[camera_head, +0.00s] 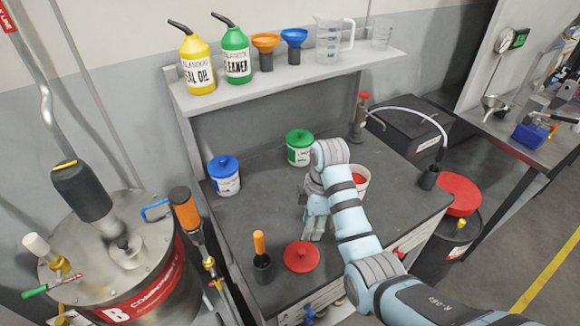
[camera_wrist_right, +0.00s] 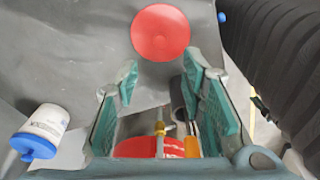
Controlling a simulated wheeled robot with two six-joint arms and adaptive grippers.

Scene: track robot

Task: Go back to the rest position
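My right gripper (camera_head: 314,228) points down over the grey workbench (camera_head: 262,206), beside the red lid (camera_head: 301,257). The right wrist view shows its two teal fingers (camera_wrist_right: 160,82) spread apart with nothing held between them. The round red lid (camera_wrist_right: 160,32) lies flat on the bench, apart from the fingers. An open white tub with red inside (camera_head: 361,178) stands behind my right arm and is partly hidden by it. My left gripper is not in view.
A blue-lidded tub (camera_head: 224,174), a green-lidded tub (camera_head: 299,147) and an orange-handled tool in a black holder (camera_head: 261,257) stand on the bench. A shelf (camera_head: 260,88) with bottles, funnels and jugs is above. A large metal drum (camera_head: 110,255) stands left.

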